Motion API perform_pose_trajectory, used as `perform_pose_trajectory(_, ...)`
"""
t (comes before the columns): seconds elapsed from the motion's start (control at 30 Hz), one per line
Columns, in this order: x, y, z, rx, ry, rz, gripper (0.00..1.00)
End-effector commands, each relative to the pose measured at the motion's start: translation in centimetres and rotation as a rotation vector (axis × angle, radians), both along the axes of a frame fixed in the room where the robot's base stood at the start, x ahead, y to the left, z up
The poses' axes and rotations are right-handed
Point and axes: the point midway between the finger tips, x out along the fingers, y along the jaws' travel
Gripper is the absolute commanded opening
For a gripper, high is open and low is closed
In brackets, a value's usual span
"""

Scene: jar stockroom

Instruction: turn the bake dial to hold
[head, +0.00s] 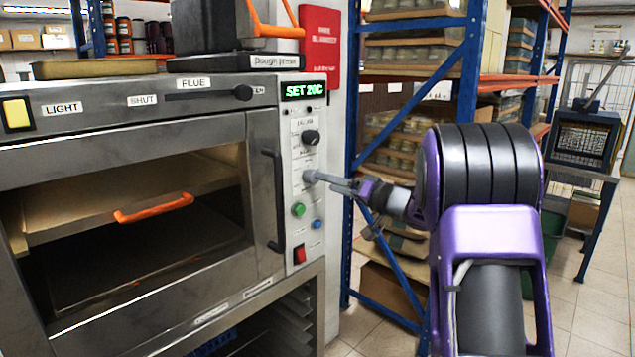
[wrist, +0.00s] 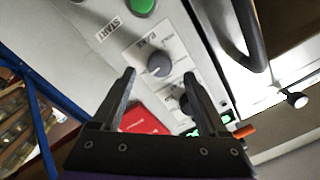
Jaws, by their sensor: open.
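The bake dial (wrist: 160,64) is a round grey knob on a pale label plate, seen in the wrist view. Its printed marks are too small to read surely, and I cannot tell which one it points at. My gripper (wrist: 160,79) is open, with one finger on each side of the dial as seen; the dial shows in the gap, just past the tips. I cannot tell whether they touch it. In the head view my gripper (head: 322,178) reaches from the right to the oven's control panel (head: 290,155), and its tips largely cover the dial.
A black dial (head: 310,137) sits above, under the green "SET 20C" display (head: 304,91). A green start button (head: 298,210), a blue button (head: 317,224) and a red switch (head: 299,254) sit below. The black oven door handle (head: 274,200) stands out close to the left.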

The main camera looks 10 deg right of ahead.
Motion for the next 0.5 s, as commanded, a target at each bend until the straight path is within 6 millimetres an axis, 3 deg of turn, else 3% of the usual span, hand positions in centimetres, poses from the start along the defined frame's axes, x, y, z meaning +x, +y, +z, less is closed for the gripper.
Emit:
perform_pose_trajectory(0.2,2.8,2.2,-0.1,-0.001,-0.001,0.001,0.77)
perform_pose_trajectory(0.5,3.9,3.0,0.0,0.0,0.0,-0.001,0.77)
